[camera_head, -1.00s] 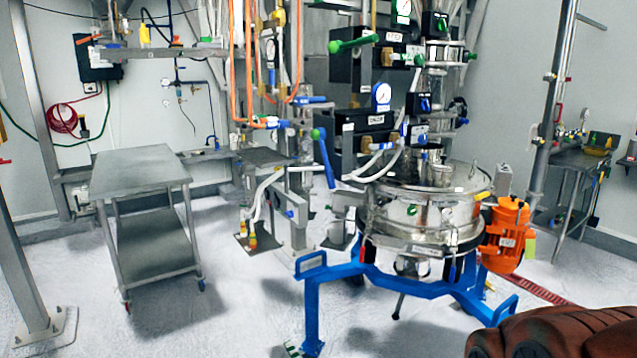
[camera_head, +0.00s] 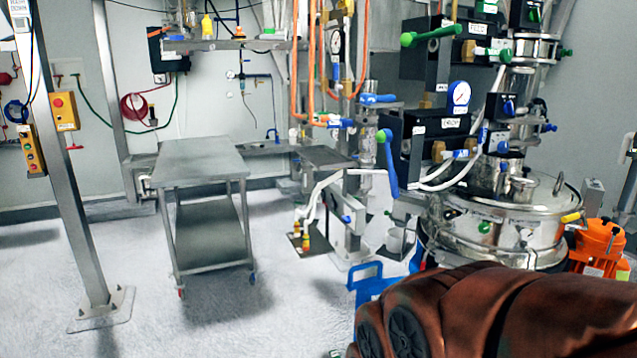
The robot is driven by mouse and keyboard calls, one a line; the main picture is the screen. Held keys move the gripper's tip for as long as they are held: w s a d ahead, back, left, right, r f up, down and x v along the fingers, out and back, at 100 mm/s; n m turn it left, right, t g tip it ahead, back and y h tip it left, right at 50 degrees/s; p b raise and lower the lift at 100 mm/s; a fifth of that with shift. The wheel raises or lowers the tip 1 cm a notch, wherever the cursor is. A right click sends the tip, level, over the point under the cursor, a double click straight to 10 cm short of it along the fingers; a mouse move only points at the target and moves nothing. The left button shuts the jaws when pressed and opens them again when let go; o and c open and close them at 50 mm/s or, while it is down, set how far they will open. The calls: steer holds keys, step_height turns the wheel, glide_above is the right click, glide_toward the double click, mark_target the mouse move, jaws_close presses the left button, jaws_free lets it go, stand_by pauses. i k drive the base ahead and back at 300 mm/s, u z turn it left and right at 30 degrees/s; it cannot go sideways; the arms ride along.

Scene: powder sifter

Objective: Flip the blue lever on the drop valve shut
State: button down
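The blue lever (camera_head: 391,167) hangs down, slightly tilted, at the left side of the drop valve (camera_head: 436,127), a black block with a small white label. The lever has a green piece near its top. The valve is beside and above the round steel sifter (camera_head: 500,228), right of the middle. My brown-covered arm fills the lower right and hides part of the sifter and its blue stand (camera_head: 370,282). My gripper is not visible, so its opening and its distance to the lever cannot be told.
A green lever (camera_head: 431,37) and a round gauge (camera_head: 459,94) are above the drop valve. White hoses run below it. A steel table (camera_head: 200,165) stands on the left, near a steel post (camera_head: 72,160).

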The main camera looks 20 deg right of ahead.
mark_target(385, 137)
steer(key=u, duration=0.2)
steer(key=i, duration=0.85)
steer(key=z, duration=0.1)
